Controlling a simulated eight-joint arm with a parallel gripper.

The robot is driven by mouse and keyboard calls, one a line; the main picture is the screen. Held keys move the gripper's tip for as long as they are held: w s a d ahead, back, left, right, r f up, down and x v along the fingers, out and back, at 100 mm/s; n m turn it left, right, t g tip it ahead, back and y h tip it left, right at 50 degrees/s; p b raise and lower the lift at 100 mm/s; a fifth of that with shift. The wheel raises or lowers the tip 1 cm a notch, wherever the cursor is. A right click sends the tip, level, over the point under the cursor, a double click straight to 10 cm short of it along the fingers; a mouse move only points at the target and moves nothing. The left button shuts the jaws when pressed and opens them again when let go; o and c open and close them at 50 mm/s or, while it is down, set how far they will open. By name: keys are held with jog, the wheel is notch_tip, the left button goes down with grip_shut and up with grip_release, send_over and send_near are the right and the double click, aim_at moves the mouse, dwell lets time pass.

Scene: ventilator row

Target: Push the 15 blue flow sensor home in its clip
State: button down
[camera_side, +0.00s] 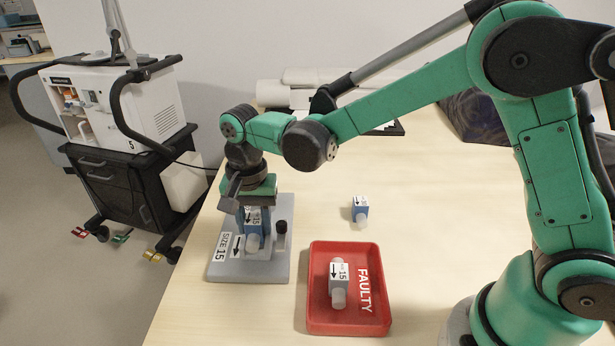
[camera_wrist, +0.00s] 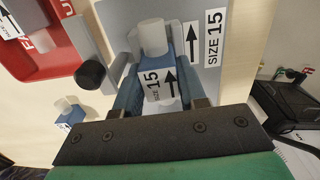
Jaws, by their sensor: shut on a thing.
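The blue 15 flow sensor (camera_side: 253,217) has a white label with an arrow and pale tube ends. It is at the grey clip stand (camera_side: 225,270), low over its plate. My gripper (camera_side: 251,203) is above the stand and shut on the sensor. In the wrist view the sensor (camera_wrist: 158,86) lies between the fingers of my gripper (camera_wrist: 158,104). Its arrow points the same way as the arrow on the stand's SIZE 15 label (camera_wrist: 214,38). The clip's hold is mostly hidden by the sensor and gripper, so I cannot tell how deep it sits.
A black-topped post (camera_side: 281,230) stands on the plate beside the sensor. A red FAULTY tray (camera_side: 315,322) holds a grey 15 sensor (camera_side: 339,285). Another blue sensor (camera_side: 360,209) lies on the table behind it. A ventilator cart (camera_side: 120,110) stands left of the table.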

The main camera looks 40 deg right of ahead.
aim_at(255, 218)
jog(key=shift+f, duration=0.35)
dwell(0.5)
jog(key=shift+c, duration=2.1)
grip_release()
jog(key=shift+r, duration=3.5)
